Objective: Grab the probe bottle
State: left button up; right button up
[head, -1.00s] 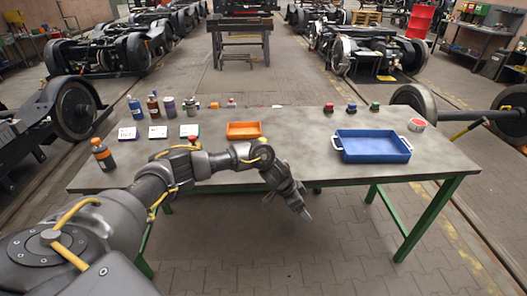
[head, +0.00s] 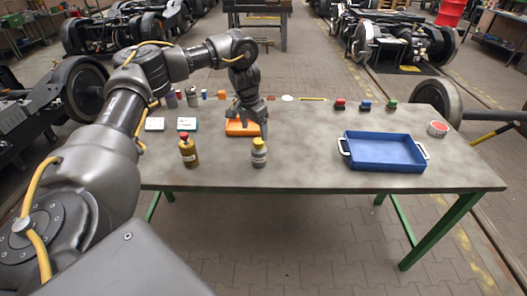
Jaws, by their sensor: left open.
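I cannot tell from the labels which is the probe bottle. My left gripper (head: 252,122) is open and points down, empty. In the picture it is just above the grey bottle and in front of the orange tray (head: 235,128), which it partly covers. My right gripper is out of view.
A blue tray (head: 382,152) with white handles lies on the right of the table (head: 310,155). Several bottles stand at the back left, partly behind my arm, near two white-labelled boxes (head: 187,124). Three small capped items (head: 364,105) stand at the back right. The middle is clear.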

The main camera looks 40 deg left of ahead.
aim_at(257, 141)
pick_arm(q)
jog(key=f, duration=0.3)
jog(key=shift+d, duration=0.3)
jog(key=shift+w+a+f, duration=0.1)
jog(key=shift+w+f, duration=0.15)
jog(key=shift+f, duration=0.3)
jog(key=shift+w+f, duration=0.2)
jog(key=shift+f, duration=0.35)
jog(key=shift+s, duration=0.15)
jog(key=shift+f+p, duration=0.2)
jog(key=shift+p, duration=0.25)
jog(key=f, duration=0.1)
jog(key=f+p, duration=0.1)
jog(key=f, duration=0.1)
jog(key=shift+w+d+f, duration=0.3)
jog(key=shift+w+f, duration=0.1)
jog(key=shift+f, duration=0.5)
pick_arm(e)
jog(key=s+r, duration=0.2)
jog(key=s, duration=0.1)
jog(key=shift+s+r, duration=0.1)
pick_arm(q)
jog(key=shift+c, duration=0.9)
jog(key=c, duration=0.9)
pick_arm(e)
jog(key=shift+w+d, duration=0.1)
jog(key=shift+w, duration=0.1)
